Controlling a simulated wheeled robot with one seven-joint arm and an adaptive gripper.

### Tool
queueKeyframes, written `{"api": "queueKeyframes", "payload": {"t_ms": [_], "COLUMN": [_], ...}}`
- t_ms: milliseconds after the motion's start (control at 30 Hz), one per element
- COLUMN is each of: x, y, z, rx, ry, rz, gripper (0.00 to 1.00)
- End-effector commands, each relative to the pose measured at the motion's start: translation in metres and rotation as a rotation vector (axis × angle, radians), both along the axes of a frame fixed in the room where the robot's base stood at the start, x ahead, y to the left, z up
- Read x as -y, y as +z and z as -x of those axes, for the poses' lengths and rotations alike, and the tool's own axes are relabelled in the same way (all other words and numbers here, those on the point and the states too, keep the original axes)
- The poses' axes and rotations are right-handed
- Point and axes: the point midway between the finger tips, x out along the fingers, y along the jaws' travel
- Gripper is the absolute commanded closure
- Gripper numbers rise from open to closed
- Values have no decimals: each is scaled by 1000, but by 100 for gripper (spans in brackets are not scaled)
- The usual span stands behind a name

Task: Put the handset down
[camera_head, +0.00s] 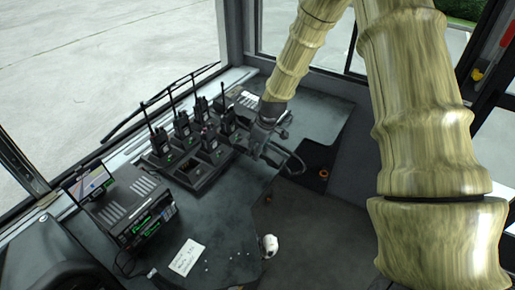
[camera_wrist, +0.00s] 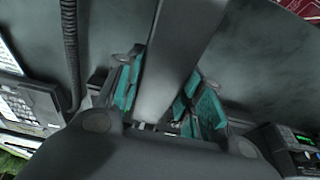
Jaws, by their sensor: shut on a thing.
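My gripper (camera_head: 268,148) is above the right part of the dark desk, beside the radio charger, in the head view. In the wrist view its teal-padded fingers (camera_wrist: 163,100) are shut on a long dark grey bar, which I take as the handset (camera_wrist: 172,70). The handset runs from the top of the view down between the pads. Its lower end is hidden by my gripper. In the head view the handset is hard to tell apart from my gripper. A dark coiled cord (camera_wrist: 71,45) hangs at the left of the wrist view.
A charger rack (camera_head: 198,178) with several upright handheld radios stands left of my gripper. A radio unit with green displays (camera_head: 143,212) and a small screen (camera_head: 92,184) are farther left. A paper note (camera_head: 187,258) and a white mug-like object (camera_head: 269,245) are nearer. The desk's middle is mostly clear.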

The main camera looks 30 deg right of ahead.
Motion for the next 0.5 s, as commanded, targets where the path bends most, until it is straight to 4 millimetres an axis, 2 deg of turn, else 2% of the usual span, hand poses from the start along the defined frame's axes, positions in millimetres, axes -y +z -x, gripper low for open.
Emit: {"api": "queueKeyframes", "payload": {"t_ms": [367,400,500], "x": [0,0,0], "y": [-7,-6,-6], "z": [0,0,0], "rx": [0,0,0], "ry": [0,0,1], "rz": [0,0,0], "gripper": [91,58,42]}}
